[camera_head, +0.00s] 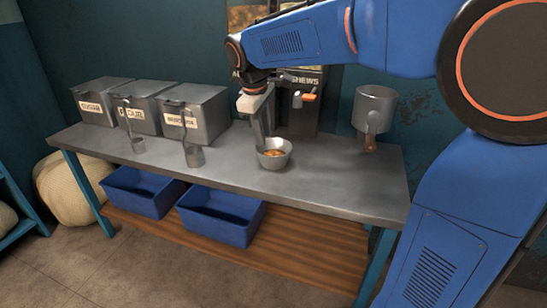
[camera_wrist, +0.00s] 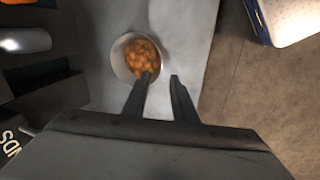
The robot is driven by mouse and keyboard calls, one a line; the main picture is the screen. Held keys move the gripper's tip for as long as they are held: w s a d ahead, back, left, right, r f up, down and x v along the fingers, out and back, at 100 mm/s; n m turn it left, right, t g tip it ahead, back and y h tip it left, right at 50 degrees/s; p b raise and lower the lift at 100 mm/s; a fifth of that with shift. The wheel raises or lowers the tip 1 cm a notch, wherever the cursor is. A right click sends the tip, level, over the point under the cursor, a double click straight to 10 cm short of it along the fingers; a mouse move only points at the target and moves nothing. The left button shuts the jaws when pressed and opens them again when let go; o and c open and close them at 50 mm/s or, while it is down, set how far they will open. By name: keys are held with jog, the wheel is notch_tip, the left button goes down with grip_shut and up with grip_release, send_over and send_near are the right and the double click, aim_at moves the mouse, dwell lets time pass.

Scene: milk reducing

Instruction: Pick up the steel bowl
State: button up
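The steel bowl (camera_head: 283,157) stands upright on the metal table in the head view, right of the table's middle. It holds orange-brown pieces that look like nuts. In the wrist view the bowl (camera_wrist: 120,62) is at the upper middle, with the pieces inside it. My gripper (camera_wrist: 161,77) is open, with a gap between its two dark fingers. The left fingertip overlaps the bowl's right lower rim in the picture; the right fingertip is outside the bowl. I cannot tell whether a finger touches it. In the head view my gripper (camera_head: 263,140) points down at the bowl's left side.
Several lidded grey bins (camera_head: 195,108) stand at the back left of the table (camera_head: 225,172), with two scoops (camera_head: 193,155) in front. A metal pot (camera_head: 374,108) stands at the right. Blue crates (camera_head: 222,228) sit on the wooden shelf below. The table's front right is clear.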

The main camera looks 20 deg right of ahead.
jog(key=x, duration=1)
jog(key=shift+d+f, duration=0.1)
jog(key=shift+f, duration=0.1)
grip_shut()
